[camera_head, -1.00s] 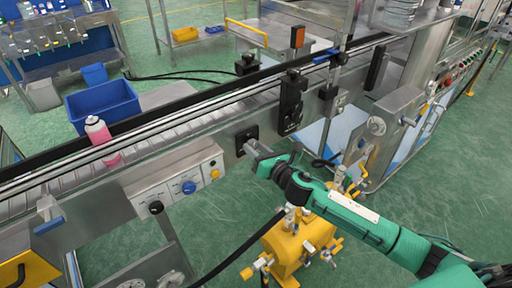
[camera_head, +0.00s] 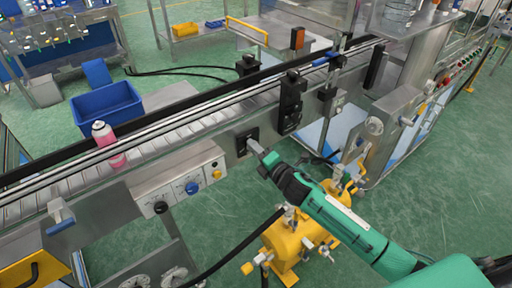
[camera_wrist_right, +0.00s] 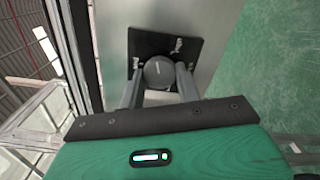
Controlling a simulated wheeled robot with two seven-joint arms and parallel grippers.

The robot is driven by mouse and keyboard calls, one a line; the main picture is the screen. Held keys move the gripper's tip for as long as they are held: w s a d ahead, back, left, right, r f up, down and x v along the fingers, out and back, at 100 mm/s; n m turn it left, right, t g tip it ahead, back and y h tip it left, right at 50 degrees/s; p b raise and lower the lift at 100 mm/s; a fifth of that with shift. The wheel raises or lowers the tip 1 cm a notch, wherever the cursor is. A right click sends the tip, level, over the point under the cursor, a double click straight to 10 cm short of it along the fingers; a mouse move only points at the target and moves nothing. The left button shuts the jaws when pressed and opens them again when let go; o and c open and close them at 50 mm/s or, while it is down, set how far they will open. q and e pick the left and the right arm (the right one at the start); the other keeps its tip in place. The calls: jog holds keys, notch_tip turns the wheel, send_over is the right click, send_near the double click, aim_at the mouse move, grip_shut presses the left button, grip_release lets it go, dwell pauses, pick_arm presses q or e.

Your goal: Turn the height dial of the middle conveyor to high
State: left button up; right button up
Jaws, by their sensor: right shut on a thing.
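The height dial (camera_wrist_right: 159,72) is a dark round knob on a black square plate (camera_wrist_right: 183,47) on the conveyor's metal side, as the right wrist view shows. In the head view the black plate (camera_head: 241,139) is on the front of the conveyor (camera_head: 212,140). My right gripper (camera_head: 252,146) reaches it from the lower right. In the right wrist view its two fingers (camera_wrist_right: 160,82) are on either side of the knob, shut on it. The marks on the plate are too small to read. My left gripper is not in view.
A control box with a black knob (camera_head: 160,207), a blue knob (camera_head: 192,188) and a yellow button (camera_head: 216,174) is left of the dial. A pink bottle (camera_head: 107,144) stands on the belt. A yellow machine (camera_head: 290,244) stands below my right arm.

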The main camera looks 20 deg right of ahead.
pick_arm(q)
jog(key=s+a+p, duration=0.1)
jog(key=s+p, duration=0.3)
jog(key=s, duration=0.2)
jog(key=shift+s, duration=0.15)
pick_arm(e)
jog(key=shift+m, duration=4.9)
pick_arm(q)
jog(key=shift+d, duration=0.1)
pick_arm(e)
jog(key=o, duration=1)
jog(key=shift+d, duration=0.1)
jog(key=shift+c, duration=0.2)
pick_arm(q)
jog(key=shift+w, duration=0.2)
